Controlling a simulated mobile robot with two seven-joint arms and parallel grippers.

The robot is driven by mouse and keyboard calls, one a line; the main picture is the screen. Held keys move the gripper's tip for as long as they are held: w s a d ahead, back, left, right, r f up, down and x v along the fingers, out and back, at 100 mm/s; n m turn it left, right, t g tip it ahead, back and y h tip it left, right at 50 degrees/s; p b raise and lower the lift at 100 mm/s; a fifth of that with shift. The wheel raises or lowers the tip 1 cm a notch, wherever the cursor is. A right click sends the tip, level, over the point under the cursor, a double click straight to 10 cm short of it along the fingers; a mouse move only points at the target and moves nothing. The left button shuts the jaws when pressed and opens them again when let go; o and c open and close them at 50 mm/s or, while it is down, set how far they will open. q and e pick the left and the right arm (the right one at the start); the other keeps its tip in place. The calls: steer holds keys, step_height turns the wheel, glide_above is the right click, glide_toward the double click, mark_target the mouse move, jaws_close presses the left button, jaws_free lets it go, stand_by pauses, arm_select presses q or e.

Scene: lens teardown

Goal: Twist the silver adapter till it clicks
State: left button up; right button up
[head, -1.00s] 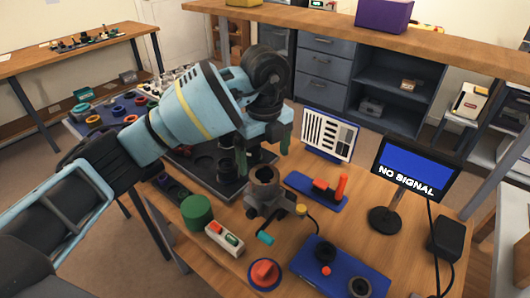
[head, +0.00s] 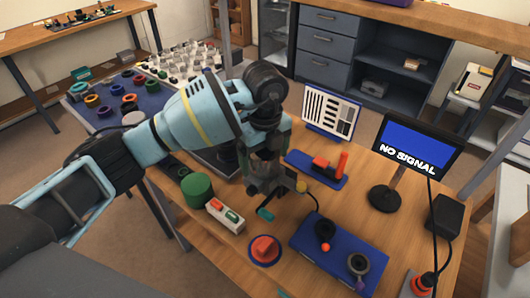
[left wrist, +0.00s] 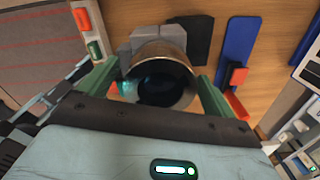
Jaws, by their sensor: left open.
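The adapter shows in the left wrist view as a round metal ring (left wrist: 178,54) with a brassy-silver rim and a dark bore. It sits on a grey clamp-like holder (left wrist: 138,42) on the bench. My left gripper (left wrist: 158,84) is open, with one green finger on each side of the ring; I cannot tell whether they touch it. In the head view my left gripper (head: 266,158) points down over the holder (head: 266,186) and hides most of the adapter. My right gripper is not in view.
Around the holder stand a green cylinder (head: 197,189), a switch box (head: 225,217), a red knob (head: 265,248), a blue stand with red parts (head: 318,172) and a blue mat (head: 330,262). A monitor (head: 415,146) reading NO SIGNAL stands at the right.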

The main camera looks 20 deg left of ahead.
arm_select(q)
steer(key=c, duration=1.1)
steer(key=shift+m, duration=1.2)
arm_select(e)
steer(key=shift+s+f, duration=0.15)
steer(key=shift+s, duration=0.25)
arm_select(q)
steer(key=shift+m, duration=1.4)
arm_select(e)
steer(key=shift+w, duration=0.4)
arm_select(q)
steer(key=m, duration=0.2)
steer(key=shift+m, duration=0.3)
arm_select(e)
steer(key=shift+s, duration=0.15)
